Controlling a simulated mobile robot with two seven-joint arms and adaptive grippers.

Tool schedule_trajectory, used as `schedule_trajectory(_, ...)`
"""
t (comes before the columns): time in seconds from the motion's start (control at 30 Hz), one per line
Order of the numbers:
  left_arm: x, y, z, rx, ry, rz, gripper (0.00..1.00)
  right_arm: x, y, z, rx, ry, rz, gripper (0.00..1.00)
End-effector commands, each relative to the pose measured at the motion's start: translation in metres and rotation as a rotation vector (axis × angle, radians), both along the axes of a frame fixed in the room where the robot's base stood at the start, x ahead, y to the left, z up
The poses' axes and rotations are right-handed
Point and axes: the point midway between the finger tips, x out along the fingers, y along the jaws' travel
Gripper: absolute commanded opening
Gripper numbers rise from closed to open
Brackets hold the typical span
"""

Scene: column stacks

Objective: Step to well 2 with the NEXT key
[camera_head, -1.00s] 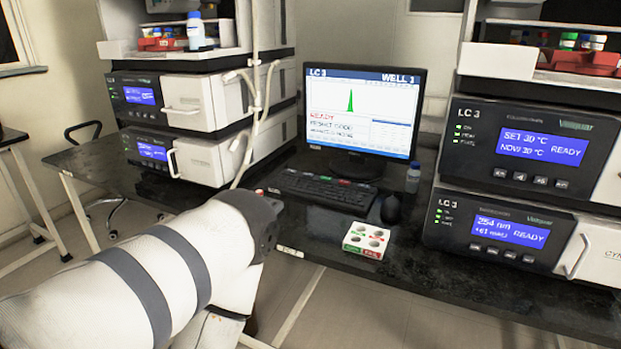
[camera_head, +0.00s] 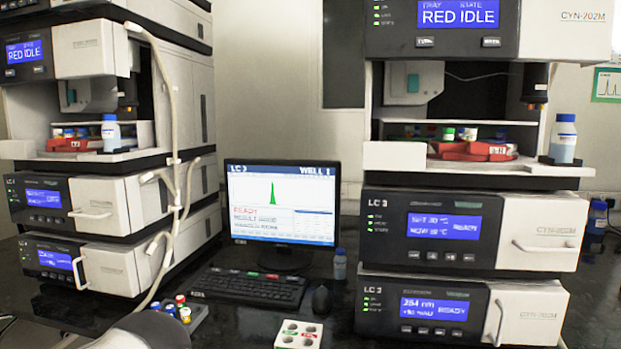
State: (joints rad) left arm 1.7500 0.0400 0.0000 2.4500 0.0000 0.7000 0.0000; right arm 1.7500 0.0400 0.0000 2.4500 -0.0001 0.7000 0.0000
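The monitor (camera_head: 282,205) stands at mid-bench and shows "LC 3", "WELL 1", a red "READY" and one green peak. The black keyboard (camera_head: 250,288) lies in front of it. A few keys along its back edge are coloured, among them a green and a red one; their labels are too small to read, so I cannot tell which is NEXT. Part of my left arm (camera_head: 146,334) shows at the bottom left, short of the keyboard. Its gripper is below the picture or hidden. My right arm and gripper are not in view.
Instrument stacks stand left (camera_head: 107,230) and right (camera_head: 465,235) of the monitor. A mouse (camera_head: 321,299) and a blue-capped bottle (camera_head: 340,265) are right of the keyboard. A white block with holes (camera_head: 298,337) sits in front; small capped vials (camera_head: 180,308) stand at left.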

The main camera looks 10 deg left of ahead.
Motion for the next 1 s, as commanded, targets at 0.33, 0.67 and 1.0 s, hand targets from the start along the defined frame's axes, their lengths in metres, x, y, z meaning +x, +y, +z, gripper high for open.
schedule_trajectory(0.33,0.0,0.0,0.0,0.0,0.0,0.0,0.4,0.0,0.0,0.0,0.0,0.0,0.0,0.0)
schedule_trajectory(0.67,0.0,0.0,0.0,0.0,0.0,0.0,0.0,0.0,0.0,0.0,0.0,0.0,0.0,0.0)
schedule_trajectory(1.0,0.0,0.0,0.0,0.0,0.0,0.0,0.0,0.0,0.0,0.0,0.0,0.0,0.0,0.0)
